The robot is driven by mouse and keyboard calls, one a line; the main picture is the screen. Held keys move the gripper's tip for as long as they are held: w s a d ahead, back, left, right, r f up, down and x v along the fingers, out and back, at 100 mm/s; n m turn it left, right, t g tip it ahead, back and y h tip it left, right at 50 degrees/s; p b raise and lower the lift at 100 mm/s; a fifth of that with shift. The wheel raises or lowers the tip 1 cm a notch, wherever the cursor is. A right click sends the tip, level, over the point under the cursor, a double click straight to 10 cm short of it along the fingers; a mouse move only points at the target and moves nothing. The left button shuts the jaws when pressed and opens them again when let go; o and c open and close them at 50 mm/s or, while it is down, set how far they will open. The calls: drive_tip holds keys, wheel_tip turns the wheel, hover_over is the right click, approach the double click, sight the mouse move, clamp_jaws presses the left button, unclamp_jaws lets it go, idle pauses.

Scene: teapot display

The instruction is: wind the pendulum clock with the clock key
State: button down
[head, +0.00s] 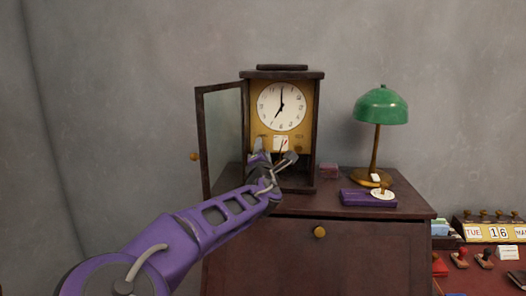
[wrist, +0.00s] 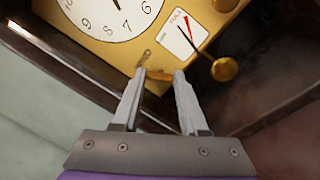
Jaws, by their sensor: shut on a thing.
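The pendulum clock (head: 317,120) stands on the dark red cabinet with its glass door (head: 223,135) swung open to the left. Its white dial (head: 281,106) reads about seven. My gripper (head: 275,160) is in front of the clock's lower gold panel. In the wrist view my gripper (wrist: 160,75) is shut on a small brass piece, seemingly the clock key (wrist: 158,75), mostly hidden between the fingertips. It is close to the panel; I cannot tell whether it sits in a winding hole. A white gauge card (wrist: 180,35) marked FULL and the round brass pendulum bob (wrist: 224,69) are just right.
A lower red desk with stamps (head: 460,258) and a calendar (head: 490,233) is at far right.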

drive_tip(key=shift+a+f+m+h, duration=0.1)
drive_tip(key=shift+m+h, duration=0.5)
drive_tip(key=shift+m, duration=2.2)
drive_tip(key=shift+a+f+m+h, duration=0.1)
drive_tip(key=shift+m+h, duration=0.5)
drive_tip(key=shift+m, duration=2.2)
drive_tip(key=c, duration=0.7)
unclamp_jaws()
drive_tip(key=s, duration=0.5)
drive_tip(key=s+f+p, duration=0.1)
drive_tip(key=s, duration=0.5)
drive_tip(key=s+a+f, duration=0.1)
drive_tip(key=s, duration=0.5)
drive_tip(key=shift+s+f, duration=0.15)
drive_tip(key=shift+f, duration=0.1)
